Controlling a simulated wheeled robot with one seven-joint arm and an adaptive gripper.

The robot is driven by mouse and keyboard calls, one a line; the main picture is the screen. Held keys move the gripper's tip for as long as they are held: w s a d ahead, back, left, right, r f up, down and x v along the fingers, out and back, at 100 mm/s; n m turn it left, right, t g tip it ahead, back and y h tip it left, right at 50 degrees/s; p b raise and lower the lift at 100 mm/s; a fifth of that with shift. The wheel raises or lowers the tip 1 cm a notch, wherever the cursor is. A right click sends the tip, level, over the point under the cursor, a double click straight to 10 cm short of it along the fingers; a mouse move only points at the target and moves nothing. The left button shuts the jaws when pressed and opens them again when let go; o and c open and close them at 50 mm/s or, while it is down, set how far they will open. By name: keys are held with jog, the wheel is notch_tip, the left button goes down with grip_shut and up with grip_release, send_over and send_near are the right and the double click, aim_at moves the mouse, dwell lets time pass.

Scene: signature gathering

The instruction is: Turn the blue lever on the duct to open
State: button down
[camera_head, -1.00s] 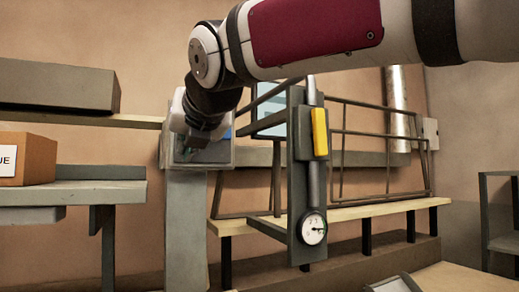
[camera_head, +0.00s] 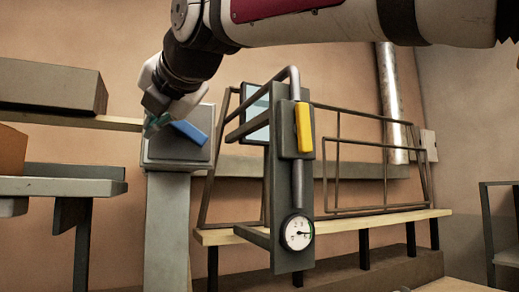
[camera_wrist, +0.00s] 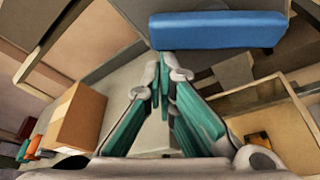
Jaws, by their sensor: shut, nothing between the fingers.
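The blue lever (camera_head: 188,132) sits on the front of a grey box (camera_head: 168,153) on top of a grey post. It slants down to the right in the head view. In the wrist view the blue lever (camera_wrist: 215,30) lies across the top, just beyond the fingertips. My gripper (camera_head: 152,128) is at the lever's left end in the head view, with its teal fingers partly hidden. In the wrist view my gripper (camera_wrist: 164,72) has its fingertips together with nothing between them. I cannot tell whether it touches the lever.
A yellow lever (camera_head: 303,127) and a round gauge (camera_head: 297,232) are on a grey panel to the right. A railing (camera_head: 375,160) stands behind it. A brown box (camera_head: 10,150) sits at the left; a cardboard box (camera_wrist: 78,120) shows in the wrist view.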

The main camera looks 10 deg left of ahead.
jog(key=r+m+y+b, duration=0.1)
jog(key=m+b, duration=0.1)
jog(key=d+r+m+y+b, duration=0.1)
jog(key=r+m+b, duration=0.1)
jog(key=m+b, duration=0.1)
jog(key=w+d+r+m+y+b, duration=0.1)
jog(key=m+b, duration=0.1)
jog(key=m, duration=0.1)
jog(key=shift+w+r+y, duration=0.1)
jog(key=shift+r+y, duration=0.15)
jog(key=shift+y, duration=0.15)
jog(key=shift+d+r, duration=0.1)
dwell(0.7)
